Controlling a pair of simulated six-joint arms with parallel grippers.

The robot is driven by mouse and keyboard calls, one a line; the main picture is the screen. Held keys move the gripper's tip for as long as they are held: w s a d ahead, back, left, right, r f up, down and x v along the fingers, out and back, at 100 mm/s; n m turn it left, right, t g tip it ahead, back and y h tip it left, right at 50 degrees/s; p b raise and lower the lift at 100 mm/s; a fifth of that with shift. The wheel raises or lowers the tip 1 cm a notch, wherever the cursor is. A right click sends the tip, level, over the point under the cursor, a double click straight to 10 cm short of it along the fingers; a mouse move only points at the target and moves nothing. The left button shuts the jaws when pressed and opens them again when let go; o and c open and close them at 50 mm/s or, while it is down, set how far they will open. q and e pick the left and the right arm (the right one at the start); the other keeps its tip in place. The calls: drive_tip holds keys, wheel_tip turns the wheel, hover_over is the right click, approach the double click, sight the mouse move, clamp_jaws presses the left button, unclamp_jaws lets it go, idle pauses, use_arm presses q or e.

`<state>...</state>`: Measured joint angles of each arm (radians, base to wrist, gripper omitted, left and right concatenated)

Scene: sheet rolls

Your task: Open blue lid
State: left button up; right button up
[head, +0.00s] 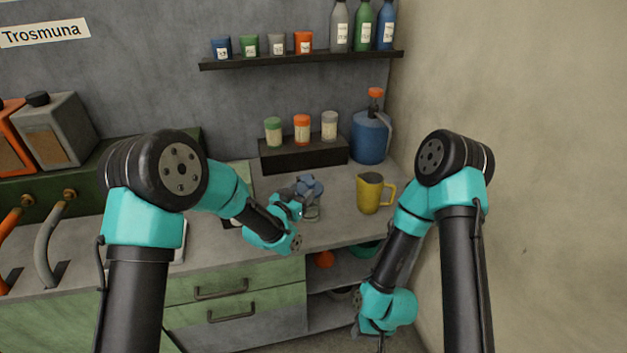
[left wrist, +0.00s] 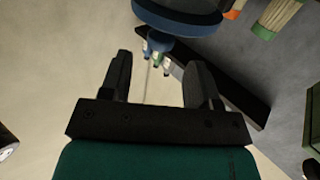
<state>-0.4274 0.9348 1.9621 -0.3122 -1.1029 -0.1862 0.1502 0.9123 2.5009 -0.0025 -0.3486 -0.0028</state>
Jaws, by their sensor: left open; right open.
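A jar (head: 312,212) stands on the counter in the middle of the head view, partly hidden by my left arm. Its blue lid (head: 311,184) is on top. In the left wrist view the blue lid (left wrist: 178,14) fills the top edge, with a smaller blue knob (left wrist: 160,44) on it. My left gripper (head: 290,190) is beside the lid in the head view. In the left wrist view its fingers (left wrist: 157,68) are open and apart, with the knob just beyond the tips. My right gripper (head: 380,343) is low at the right, before the counter, its fingers barely visible.
A yellow jug (head: 371,193) stands right of the jar. Behind are a black riser (head: 303,154) with several small jars and a blue pump container (head: 369,138). A wall shelf (head: 300,60) holds cans and bottles. Counter between jar and jug is clear.

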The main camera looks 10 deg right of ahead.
sight(309, 182)
use_arm(q)
drive_tip(key=x, duration=0.7)
drive_tip(key=shift+w+d, duration=0.1)
drive_tip(key=shift+w, duration=0.1)
drive_tip(key=shift+c, duration=0.4)
clamp_jaws()
